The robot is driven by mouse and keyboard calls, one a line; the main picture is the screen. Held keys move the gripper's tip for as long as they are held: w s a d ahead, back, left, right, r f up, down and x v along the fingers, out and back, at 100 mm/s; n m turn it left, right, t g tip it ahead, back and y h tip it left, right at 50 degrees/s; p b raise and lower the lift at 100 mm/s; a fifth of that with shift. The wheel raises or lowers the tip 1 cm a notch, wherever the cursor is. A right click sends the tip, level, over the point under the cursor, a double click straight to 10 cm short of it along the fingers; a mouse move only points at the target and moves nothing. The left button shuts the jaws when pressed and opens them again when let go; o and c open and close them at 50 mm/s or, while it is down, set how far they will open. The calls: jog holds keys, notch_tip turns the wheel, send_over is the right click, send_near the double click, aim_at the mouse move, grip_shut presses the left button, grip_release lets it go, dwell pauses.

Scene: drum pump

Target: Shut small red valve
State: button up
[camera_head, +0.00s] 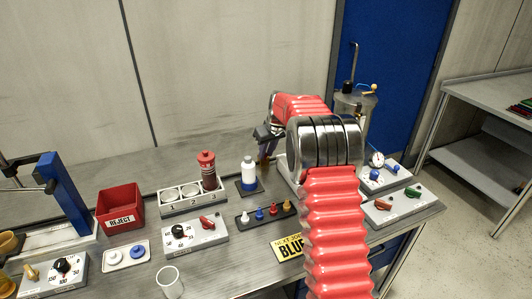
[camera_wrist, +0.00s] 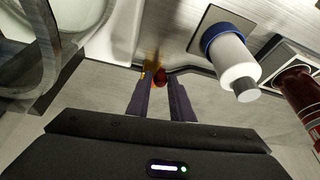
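A small red valve handle (camera_wrist: 160,76) shows in the wrist view, beside a yellow-brass part (camera_wrist: 152,62) on a thin dark pipe. My gripper (camera_wrist: 160,84) has its two fingers apart, with the red handle between or just beyond their tips; I cannot tell whether they touch it. In the head view my gripper (camera_head: 268,134) is behind the table's middle, right of the white bottle, partly hidden by my arm; the small valve cannot be made out there. Other red levers sit on a front panel (camera_head: 207,222) and a right panel (camera_head: 382,204).
A white bottle with a blue base (camera_head: 249,172) and a red-capped bottle (camera_head: 207,170) in a numbered rack stand left of my gripper. A red reject bin (camera_head: 121,207) is further left. A metal drum (camera_head: 355,104) stands behind my arm. Several colored pegs (camera_head: 273,211) stand in front.

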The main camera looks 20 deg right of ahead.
jog(key=o, duration=0.4)
jog(key=v, duration=1.3)
jog(key=shift+s+r, duration=0.15)
jog(key=shift+r, duration=0.15)
